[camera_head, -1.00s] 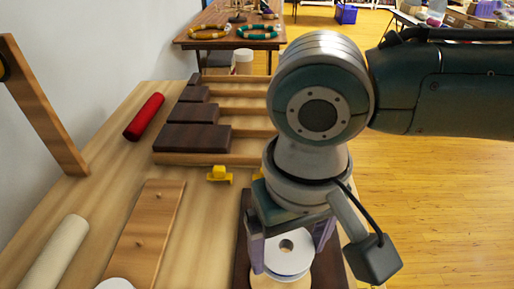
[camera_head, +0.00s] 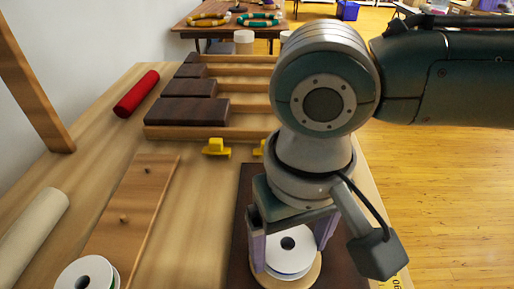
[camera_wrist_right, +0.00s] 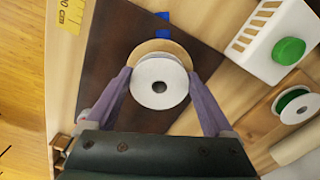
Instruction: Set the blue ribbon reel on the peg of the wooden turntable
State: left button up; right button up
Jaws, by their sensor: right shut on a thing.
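The blue ribbon reel (camera_head: 270,256) has white flanges, with a thin blue edge under the upper one. My right gripper (camera_head: 290,252) points down and is shut on it, one purple finger on each side. The right wrist view also shows the reel (camera_wrist_right: 147,91) between the fingers. The wooden turntable (camera_head: 295,282) is a pale round disc directly below the reel, mostly covered by it. The reel's central hole looks dark and I see no peg in it. I cannot tell whether reel and disc touch. My left gripper is not in view.
The turntable is on a dark brown mat (camera_head: 240,250). Left are a pegged wooden board (camera_head: 130,210), a green ribbon reel (camera_head: 85,272), a cream roll (camera_head: 35,232) and a red roll (camera_head: 137,93). Yellow pieces (camera_head: 217,147) lie behind. The right wrist view shows a white basket (camera_wrist_right: 262,50).

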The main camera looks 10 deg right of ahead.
dwell(0.4)
jog(key=o, duration=1.1)
jog(key=shift+c, duration=0.2)
pick_arm(q)
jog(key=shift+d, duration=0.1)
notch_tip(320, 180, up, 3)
jog(key=p, duration=0.2)
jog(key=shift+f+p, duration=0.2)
jog(key=shift+p, duration=0.1)
pick_arm(e)
notch_tip(320, 180, up, 10)
jog(key=shift+a, duration=0.1)
